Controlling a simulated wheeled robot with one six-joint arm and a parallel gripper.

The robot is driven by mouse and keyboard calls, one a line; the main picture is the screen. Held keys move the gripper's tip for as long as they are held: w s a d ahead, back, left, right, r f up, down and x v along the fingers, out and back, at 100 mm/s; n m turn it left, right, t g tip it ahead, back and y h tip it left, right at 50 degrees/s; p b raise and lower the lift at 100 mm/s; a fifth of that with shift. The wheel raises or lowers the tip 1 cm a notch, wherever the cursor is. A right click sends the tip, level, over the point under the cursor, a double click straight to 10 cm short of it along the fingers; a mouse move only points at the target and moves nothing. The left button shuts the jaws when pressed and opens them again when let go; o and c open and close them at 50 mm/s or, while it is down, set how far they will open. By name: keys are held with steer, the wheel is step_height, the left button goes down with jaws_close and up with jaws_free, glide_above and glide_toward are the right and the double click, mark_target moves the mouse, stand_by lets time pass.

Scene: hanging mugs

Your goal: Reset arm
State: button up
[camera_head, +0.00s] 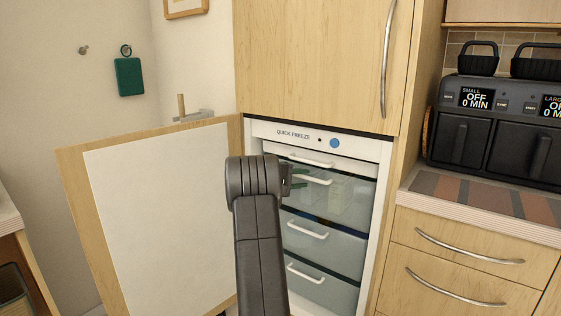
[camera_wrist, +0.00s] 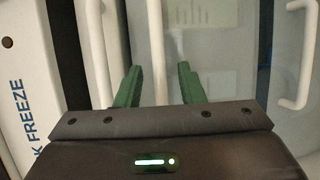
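My arm (camera_head: 258,240) rises from the bottom of the head view and reaches toward the open freezer (camera_head: 380,190). My gripper (camera_wrist: 160,85) shows in the wrist view as two green fingers held apart. The white handle (camera_wrist: 156,45) of a clear drawer (camera_head: 348,200) shows in the gap between them, with space on both sides. I cannot tell whether the fingers reach past it in depth. In the head view my wrist hides most of the gripper. The freezer drawers look closed.
The freezer door (camera_head: 155,215) stands wide open on the left. Another white drawer handle (camera_head: 307,230) lies below. A tall wooden cabinet (camera_head: 310,60) is above, and a counter (camera_head: 480,200) with a black two-drawer appliance (camera_head: 480,130) is at right.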

steer(key=shift+w+d+f, duration=0.15)
steer(key=shift+w+d, duration=0.15)
steer(key=shift+d, duration=0.3)
steer(key=shift+s+a, duration=0.55)
steer(key=shift+s, duration=0.1)
